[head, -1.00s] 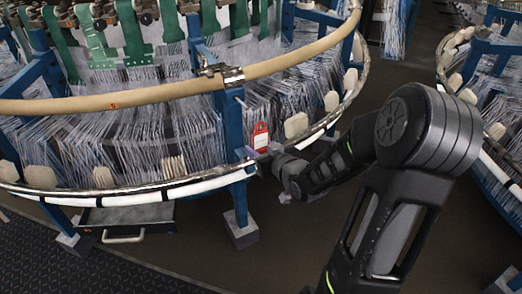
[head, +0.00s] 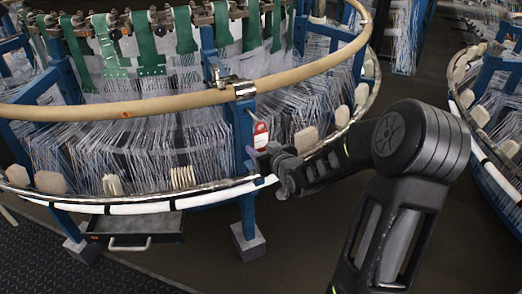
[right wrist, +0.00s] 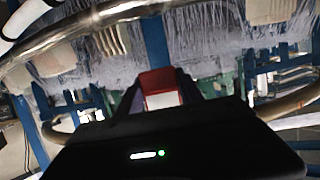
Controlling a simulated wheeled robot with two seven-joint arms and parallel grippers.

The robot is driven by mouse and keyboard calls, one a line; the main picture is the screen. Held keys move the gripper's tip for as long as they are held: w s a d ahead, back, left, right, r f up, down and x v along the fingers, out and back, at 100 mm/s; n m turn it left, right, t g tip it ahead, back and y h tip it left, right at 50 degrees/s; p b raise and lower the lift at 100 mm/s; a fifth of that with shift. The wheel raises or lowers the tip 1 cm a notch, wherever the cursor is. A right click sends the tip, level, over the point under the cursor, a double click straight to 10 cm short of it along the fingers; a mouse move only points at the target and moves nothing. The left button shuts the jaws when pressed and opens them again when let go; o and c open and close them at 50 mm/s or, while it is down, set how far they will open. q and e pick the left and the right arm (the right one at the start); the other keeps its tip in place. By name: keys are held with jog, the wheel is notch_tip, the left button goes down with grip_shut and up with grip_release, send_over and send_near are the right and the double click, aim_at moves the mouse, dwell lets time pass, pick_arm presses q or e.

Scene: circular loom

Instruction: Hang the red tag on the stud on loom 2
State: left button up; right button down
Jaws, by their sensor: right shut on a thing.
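The red tag (head: 261,134) has a pale label and shows in front of the loom's blue post (head: 242,130). It also shows in the right wrist view (right wrist: 161,88), upright between the fingers. My right gripper (head: 262,153) is shut on the tag's lower part and holds it close to the post, just below the clamp (head: 243,88) on the tan ring. I cannot make out the stud, nor whether the tag touches the post. My left gripper is not in view.
The loom's tan upper ring (head: 170,104) and its lower white-and-metal ring (head: 215,194) curve around the post. White threads fill the space behind. A drawer (head: 130,228) sits below at left. Another loom (head: 490,100) stands at right, with open dark floor between.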

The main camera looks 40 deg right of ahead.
dwell(0.7)
jog(key=shift+w+b, duration=0.25)
jog(key=shift+b, duration=0.15)
jog(key=shift+w+d+b, duration=0.15)
jog(key=shift+w+b, duration=0.15)
jog(key=shift+w, duration=0.5)
jog(key=shift+w, duration=0.25)
dwell(0.4)
jog(key=shift+f+b, duration=0.15)
jog(key=shift+b, duration=0.35)
dwell(0.4)
jog(key=c, duration=0.7)
grip_release()
